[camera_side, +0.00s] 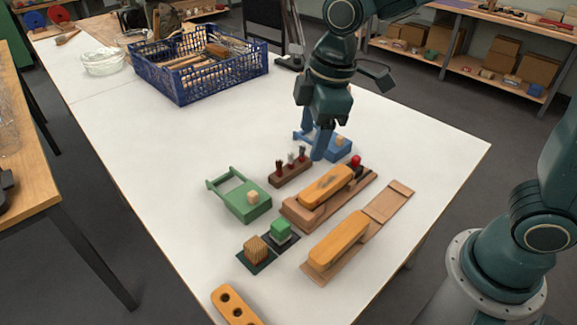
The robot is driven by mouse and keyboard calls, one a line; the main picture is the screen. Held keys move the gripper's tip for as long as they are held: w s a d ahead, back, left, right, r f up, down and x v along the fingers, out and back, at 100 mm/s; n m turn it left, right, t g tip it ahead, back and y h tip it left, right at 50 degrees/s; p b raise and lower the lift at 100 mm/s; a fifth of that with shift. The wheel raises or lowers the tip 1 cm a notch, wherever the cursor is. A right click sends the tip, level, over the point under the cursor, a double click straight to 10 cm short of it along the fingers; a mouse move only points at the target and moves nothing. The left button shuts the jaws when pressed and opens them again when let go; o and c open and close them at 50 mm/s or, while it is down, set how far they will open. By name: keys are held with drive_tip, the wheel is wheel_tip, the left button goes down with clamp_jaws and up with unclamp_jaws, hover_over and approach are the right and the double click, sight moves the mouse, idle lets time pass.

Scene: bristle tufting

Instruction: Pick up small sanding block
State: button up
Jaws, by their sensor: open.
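My gripper (314,142) is open and points down over the blue handled tray (342,153), hiding part of it. A small light wooden cube (339,140) sits on that tray, just right of the fingers and not between them. A similar small cube (253,197) sits on the green handled tray (236,207). A green-topped block (281,230) and a ridged tan block (256,248) stand on dark pads at the front. I cannot tell which of these is the small sanding block.
A brown rack (291,174) with several upright tufts stands just below my gripper. Two long wooden blocks (326,186) (338,239) lie on brown bases. A blue crate (205,75) stands at the back.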

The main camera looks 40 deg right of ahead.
drive_tip(key=w+a+f+n+g, duration=0.1)
drive_tip(key=w+a+f+n, duration=0.25)
drive_tip(key=a+f, duration=0.25)
drive_tip(key=n+g, duration=0.1)
drive_tip(key=n, duration=0.2)
hover_over(255, 244)
wheel_tip(255, 244, down, 7)
drive_tip(key=shift+w+d+r+h, duration=0.1)
drive_tip(key=shift+w+h, duration=0.05)
drive_tip(key=shift+h, duration=0.25)
drive_tip(key=shift+f, duration=4.3)
drive_tip(key=shift+f, duration=2.6)
